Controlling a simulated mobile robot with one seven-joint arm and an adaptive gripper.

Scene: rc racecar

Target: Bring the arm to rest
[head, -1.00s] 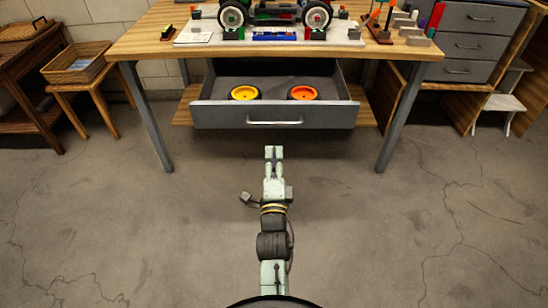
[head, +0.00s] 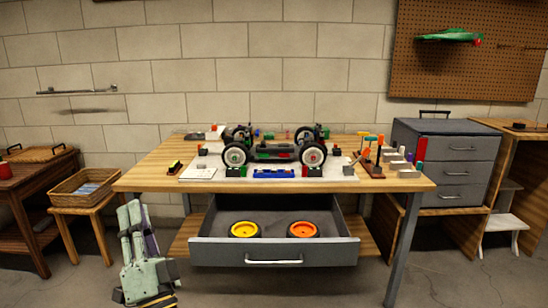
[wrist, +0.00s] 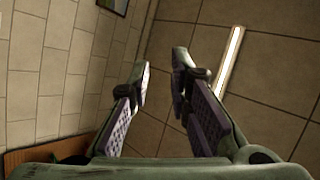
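My gripper (head: 135,208) shows at the lower left of the head view, pointing up, in front of the small stool and left of the open drawer. In the wrist view my gripper (wrist: 161,72) has its two fingers apart, with nothing between them. Behind the fingers are the ceiling tiles and a lit lamp strip. The rest of my arm is mostly below the head view's edge.
A racecar (head: 275,148) stands on the wooden workbench (head: 160,178). The grey drawer (head: 225,252) under it is open and holds a yellow wheel (head: 244,230) and an orange wheel (head: 303,230). A wicker basket (head: 85,187) is on the stool at left.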

